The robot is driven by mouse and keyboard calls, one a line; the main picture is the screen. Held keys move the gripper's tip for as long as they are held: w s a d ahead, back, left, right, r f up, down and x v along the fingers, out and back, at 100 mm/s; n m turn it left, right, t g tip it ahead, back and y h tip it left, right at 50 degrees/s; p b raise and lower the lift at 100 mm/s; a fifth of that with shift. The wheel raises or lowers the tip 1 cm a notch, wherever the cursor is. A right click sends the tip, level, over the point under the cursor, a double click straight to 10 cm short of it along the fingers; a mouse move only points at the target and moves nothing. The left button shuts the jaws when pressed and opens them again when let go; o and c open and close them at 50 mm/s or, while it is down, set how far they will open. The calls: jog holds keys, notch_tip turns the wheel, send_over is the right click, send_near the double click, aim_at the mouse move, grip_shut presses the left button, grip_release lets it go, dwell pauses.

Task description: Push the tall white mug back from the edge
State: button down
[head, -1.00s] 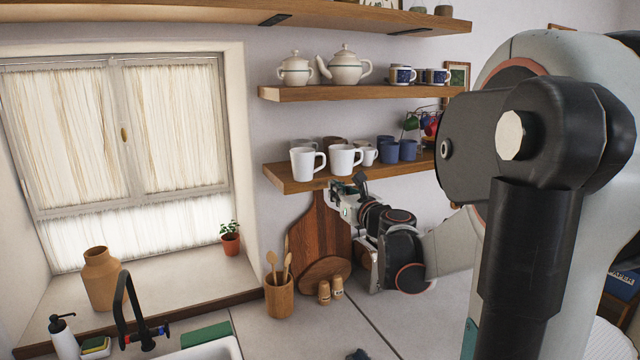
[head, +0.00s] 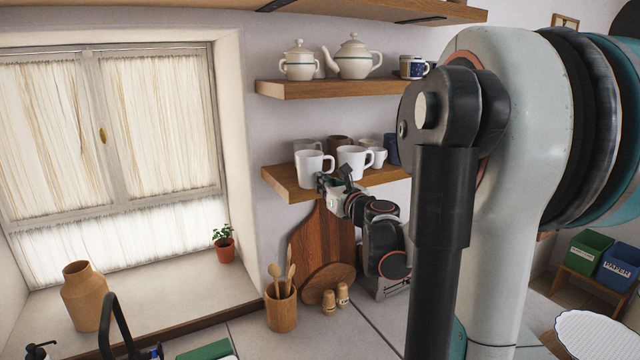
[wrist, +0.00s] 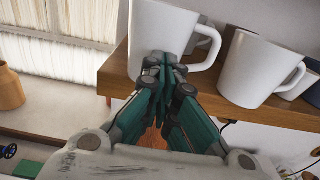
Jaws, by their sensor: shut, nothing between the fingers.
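The tall white mug (head: 312,170) stands upright at the front edge of the lower shelf (head: 282,183), at its left end, with its handle to the right. In the wrist view the mug (wrist: 160,25) is straight ahead, and its base is at the shelf's front edge. My gripper (head: 322,180) is shut and empty, right in front of the mug's lower part. In the wrist view the fingertips (wrist: 158,62) overlap the mug's lower wall and hide part of its base. I cannot tell whether they touch it.
A second white mug (head: 353,162) stands close on the right, also near the edge, and shows in the wrist view (wrist: 258,70). A grey mug (head: 304,146) and a brown mug (head: 338,145) stand behind. The upper shelf (head: 300,90) holds teapots. Wooden utensils stand below.

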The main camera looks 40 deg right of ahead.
jog(key=b+x, duration=0.2)
jog(key=x, duration=0.3)
jog(key=shift+w+f, duration=0.1)
jog(key=shift+s+r, duration=0.2)
jog(key=shift+s, duration=0.05)
jog(key=shift+a+f, duration=0.1)
jog(key=shift+f, duration=0.05)
